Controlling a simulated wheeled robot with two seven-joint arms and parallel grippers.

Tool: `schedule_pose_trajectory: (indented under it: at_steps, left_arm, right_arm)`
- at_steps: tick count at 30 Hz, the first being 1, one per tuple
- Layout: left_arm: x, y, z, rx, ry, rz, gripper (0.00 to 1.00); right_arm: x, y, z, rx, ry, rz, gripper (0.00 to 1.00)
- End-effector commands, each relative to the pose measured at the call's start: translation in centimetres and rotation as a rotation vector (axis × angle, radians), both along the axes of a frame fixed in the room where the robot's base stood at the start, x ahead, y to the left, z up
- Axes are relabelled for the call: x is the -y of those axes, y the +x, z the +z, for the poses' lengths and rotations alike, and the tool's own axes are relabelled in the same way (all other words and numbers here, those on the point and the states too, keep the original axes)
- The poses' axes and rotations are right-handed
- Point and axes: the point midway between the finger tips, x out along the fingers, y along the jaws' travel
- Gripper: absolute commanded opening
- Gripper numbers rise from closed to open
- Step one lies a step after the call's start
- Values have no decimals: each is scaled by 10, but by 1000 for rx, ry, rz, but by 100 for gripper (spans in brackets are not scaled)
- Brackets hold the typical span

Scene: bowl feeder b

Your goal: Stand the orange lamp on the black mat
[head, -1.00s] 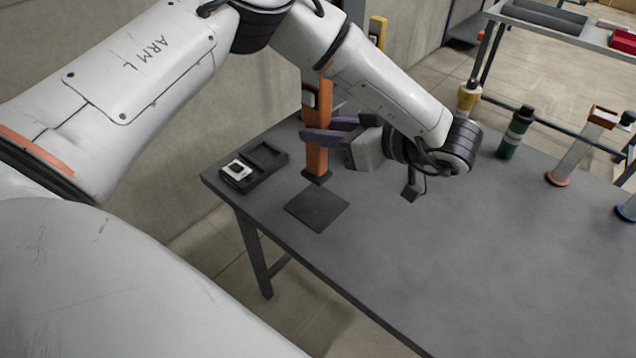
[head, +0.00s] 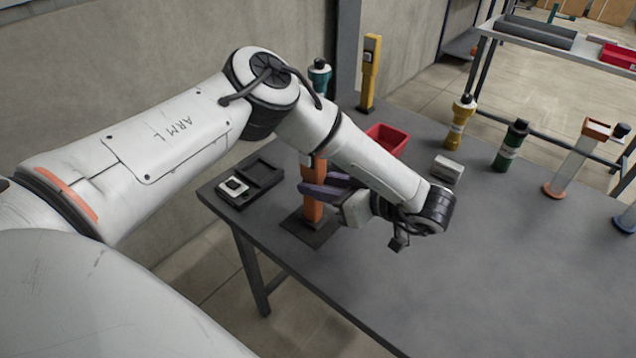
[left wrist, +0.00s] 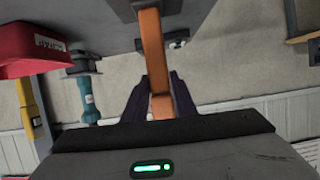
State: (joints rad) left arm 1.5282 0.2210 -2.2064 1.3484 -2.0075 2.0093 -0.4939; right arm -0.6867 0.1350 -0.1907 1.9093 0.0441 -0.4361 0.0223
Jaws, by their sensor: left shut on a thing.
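The orange lamp (head: 312,208) stands upright over the black mat (head: 323,238), its lower end within the mat's outline. I cannot tell whether its base touches the mat. My left gripper (head: 315,184) is shut on the lamp's post, coming from the right, and its purple fingers and my arm hide part of the lamp. In the left wrist view the orange post (left wrist: 152,45) runs between the two dark fingers of the left gripper (left wrist: 160,100). My right gripper is not in view.
A dark tray (head: 264,173) with a white-topped piece lies left of the lamp. A red bin (head: 387,139), a grey block (head: 447,168), a yellow lamp (head: 460,122) and a green lamp (head: 511,145) stand farther back. The table's front edge is close; its middle is clear.

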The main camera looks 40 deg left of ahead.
Motion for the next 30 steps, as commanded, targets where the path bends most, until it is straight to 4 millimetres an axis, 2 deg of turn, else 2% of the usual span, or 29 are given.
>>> schedule_pose_trajectory:
  at_steps: [1,4,15,20,30]
  left_arm:
    - [0,0,-2,0,0,0,26]
    - [0,0,-1,0,0,0,43]
    - [1,0,3,0,0,-1,44]
    - [24,0,11,3,1,-7,44]
    - [89,-5,36,4,2,-5,44]
  right_arm:
    - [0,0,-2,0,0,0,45]
    - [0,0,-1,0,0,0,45]
    - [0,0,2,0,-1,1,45]
    - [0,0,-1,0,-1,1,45]
    - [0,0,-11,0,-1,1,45]
